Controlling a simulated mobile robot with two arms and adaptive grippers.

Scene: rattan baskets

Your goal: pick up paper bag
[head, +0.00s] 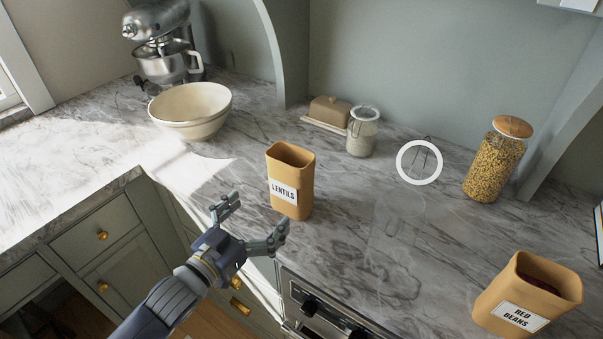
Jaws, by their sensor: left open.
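A tan paper bag labelled LENTILS (292,181) stands upright on the marble counter, left of the picture's middle. A second tan paper bag labelled RED BEANS (527,296) stands at the lower right, with dark contents showing in its open top. My left gripper (258,217) comes in from the lower left. Its fingers are spread and empty, with their tips near the lower front of the lentils bag. I cannot tell whether a fingertip touches the bag. My right gripper is not in view.
A cream bowl (191,110) and a stand mixer (163,50) are at the back left. A butter dish (329,111), a glass jar (362,133) and a tall jar with a wooden lid (495,160) stand along the wall. A white ring (419,162) appears right of the middle. The marble counter (350,225) is clear between the bags.

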